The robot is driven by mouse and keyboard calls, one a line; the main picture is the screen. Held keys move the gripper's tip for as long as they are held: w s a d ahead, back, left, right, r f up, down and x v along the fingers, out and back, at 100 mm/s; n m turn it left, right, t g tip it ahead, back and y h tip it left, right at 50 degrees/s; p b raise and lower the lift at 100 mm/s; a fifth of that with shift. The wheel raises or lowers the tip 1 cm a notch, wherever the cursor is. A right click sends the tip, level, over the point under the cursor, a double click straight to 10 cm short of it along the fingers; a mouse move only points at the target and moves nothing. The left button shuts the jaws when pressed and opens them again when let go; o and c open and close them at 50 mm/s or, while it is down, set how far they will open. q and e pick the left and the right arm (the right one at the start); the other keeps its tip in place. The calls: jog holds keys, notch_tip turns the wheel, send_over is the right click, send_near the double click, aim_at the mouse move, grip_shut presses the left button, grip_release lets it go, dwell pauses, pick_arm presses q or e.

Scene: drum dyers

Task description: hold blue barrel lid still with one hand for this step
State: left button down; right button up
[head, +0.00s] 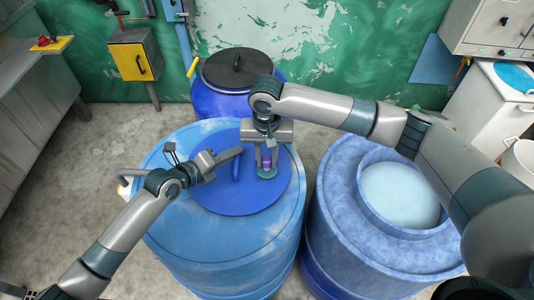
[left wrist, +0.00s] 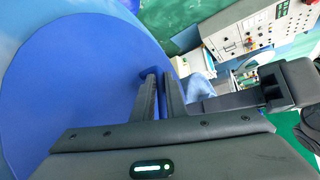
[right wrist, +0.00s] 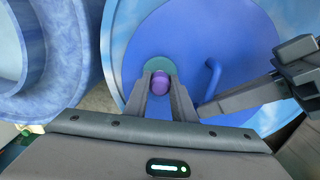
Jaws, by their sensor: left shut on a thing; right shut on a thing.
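The blue barrel lid (head: 215,197) lies flat on top of the large blue barrel (head: 190,240). Its raised blue handle (head: 236,168) also shows in the right wrist view (right wrist: 213,78). My left gripper (head: 238,153) is at the handle, shut on it; its fingers (left wrist: 161,94) hide most of the grip in the left wrist view. My right gripper (head: 267,148) is above the lid, right of the handle, shut on a small purple and teal container (right wrist: 159,83). The container's teal round end (head: 267,172) is over the lid; I cannot tell whether it touches.
A light blue open drum (head: 335,225) with pale contents stands to the right. A blue barrel with a dark lid (head: 237,66) stands behind. A grey bench (head: 30,110) is at the left. Floor shows between bench and barrel.

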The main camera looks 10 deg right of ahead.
jog(key=shift+s+f, duration=0.2)
jog(key=shift+s, duration=0.05)
jog(key=shift+s+a, duration=0.15)
jog(key=shift+s, duration=0.6)
jog(key=shift+s+a+r, duration=0.1)
jog(key=shift+s+a, duration=0.1)
jog(key=shift+s, duration=0.9)
jog(key=shift+r, duration=0.1)
notch_tip(320, 180, up, 5)
jog(key=shift+w+r, duration=0.1)
jog(key=shift+w, duration=0.05)
jog(key=shift+f, duration=0.25)
jog(key=shift+f, duration=1.35)
